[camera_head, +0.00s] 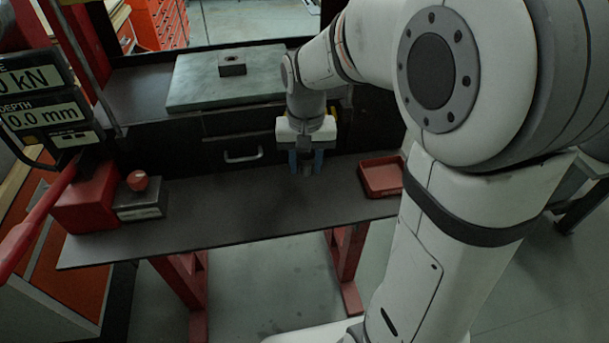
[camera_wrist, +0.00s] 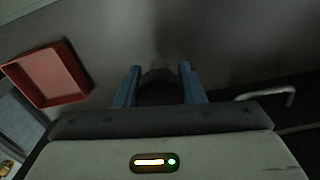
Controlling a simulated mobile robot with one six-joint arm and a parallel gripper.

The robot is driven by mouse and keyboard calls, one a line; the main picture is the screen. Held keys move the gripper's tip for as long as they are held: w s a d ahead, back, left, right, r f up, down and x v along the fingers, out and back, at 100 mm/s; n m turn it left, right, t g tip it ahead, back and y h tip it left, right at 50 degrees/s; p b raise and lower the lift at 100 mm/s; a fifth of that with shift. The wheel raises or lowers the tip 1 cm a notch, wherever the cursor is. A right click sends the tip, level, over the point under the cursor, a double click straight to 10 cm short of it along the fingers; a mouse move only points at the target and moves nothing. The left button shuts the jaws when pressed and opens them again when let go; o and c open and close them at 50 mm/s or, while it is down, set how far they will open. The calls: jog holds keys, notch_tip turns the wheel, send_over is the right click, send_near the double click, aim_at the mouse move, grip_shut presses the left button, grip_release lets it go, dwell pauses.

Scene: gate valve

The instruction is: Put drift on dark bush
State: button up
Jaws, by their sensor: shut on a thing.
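My gripper (camera_head: 306,165) is over the front shelf, blue fingers pointing down. It is shut on the drift (camera_head: 307,170), a short dark round piece. In the wrist view the drift (camera_wrist: 158,90) sits between the two blue fingers, and its lower end is hard to make out. A dark square block (camera_head: 232,68) with a round dark feature on top stands on the grey-green plate at the back left. The dark bush seems to be in that block, but it is too small to tell clearly. My gripper is in front of the block, to its right and apart from it.
The grey plate (camera_head: 190,90) lies on the raised bench behind the shelf (camera_head: 230,213). A red tray (camera_head: 382,190) lies right of my gripper. A red pump (camera_head: 88,200) with a long handle and a grey box with a red knob (camera_head: 138,181) stand left. The middle shelf is clear.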

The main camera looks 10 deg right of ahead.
aim_at(305, 193)
jog(key=shift+f, duration=3.2)
jog(key=shift+f, duration=0.15)
jog(key=o, duration=1.2)
